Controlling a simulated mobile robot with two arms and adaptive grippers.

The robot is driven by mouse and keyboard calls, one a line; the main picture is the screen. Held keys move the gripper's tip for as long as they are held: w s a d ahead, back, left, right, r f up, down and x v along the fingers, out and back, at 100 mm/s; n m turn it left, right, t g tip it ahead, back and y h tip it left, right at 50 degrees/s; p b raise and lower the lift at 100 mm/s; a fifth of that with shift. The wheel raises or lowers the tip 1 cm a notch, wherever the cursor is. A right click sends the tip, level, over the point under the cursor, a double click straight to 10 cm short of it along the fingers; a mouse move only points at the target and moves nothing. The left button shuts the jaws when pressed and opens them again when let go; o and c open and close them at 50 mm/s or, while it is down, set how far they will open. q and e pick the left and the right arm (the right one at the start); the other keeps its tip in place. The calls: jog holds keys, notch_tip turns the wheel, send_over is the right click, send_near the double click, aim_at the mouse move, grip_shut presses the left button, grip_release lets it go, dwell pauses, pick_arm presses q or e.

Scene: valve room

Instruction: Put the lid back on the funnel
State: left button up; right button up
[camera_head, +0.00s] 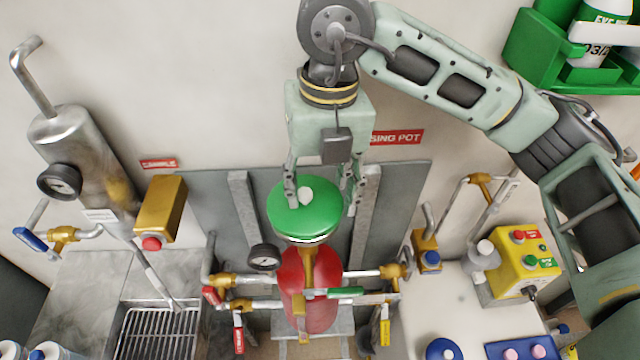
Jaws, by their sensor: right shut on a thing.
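The green round lid (305,215) with a pale knob is in the middle of the head view, above the red vessel (309,285). My right gripper (322,195) comes down from above and is shut on the lid, with one finger over its left part and one at its right edge. The pale metal rim of the funnel (308,241) shows just below the lid's front edge. The lid hides most of the funnel, and I cannot tell whether the two touch. My left gripper is not in view.
A pressure gauge (265,257) and pipes with a green-handled valve (345,292) crowd the red vessel. A brass-coloured box (161,208) is to the left and a yellow button box (521,262) to the right. A metal grate (158,333) lies at lower left.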

jog(key=shift+b, duration=0.6)
dwell(1.0)
jog(key=shift+f+b, duration=0.2)
jog(key=shift+b, duration=0.55)
dwell(1.0)
dwell(0.3)
jog(key=o, duration=1.6)
jog(key=o, duration=0.5)
